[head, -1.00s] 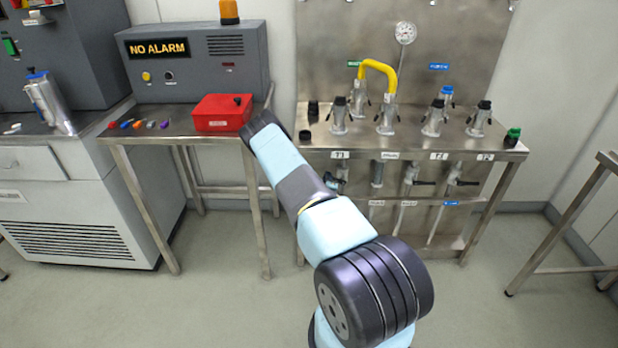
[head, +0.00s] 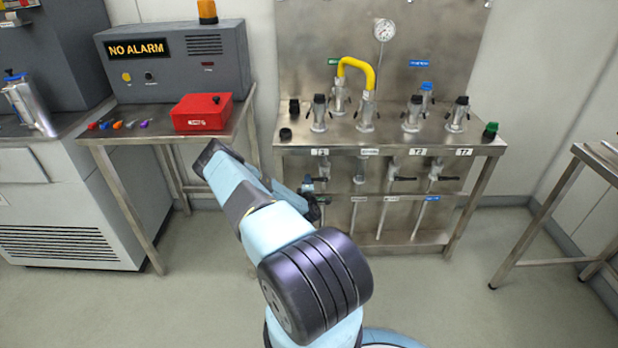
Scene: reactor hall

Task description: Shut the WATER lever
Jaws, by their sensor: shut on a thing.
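A row of valves with pipes hangs under the steel bench (head: 480,146). Two valves at the right have black lever handles, one in the middle (head: 403,179) and one further right (head: 438,178); both lie about level. A blue label (head: 432,198) sits below the right one; its print is too small to read, so I cannot tell which lever is WATER. The leftmost valve (head: 323,168) is partly covered by my arm. My arm reaches up and folds back beside that valve.
On the bench stand several capped fittings, a yellow hose (head: 358,65) and a gauge (head: 384,30). A red box (head: 201,112) and the NO ALARM panel (head: 175,60) are on the left table. Another table (head: 590,160) stands right. The floor between is clear.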

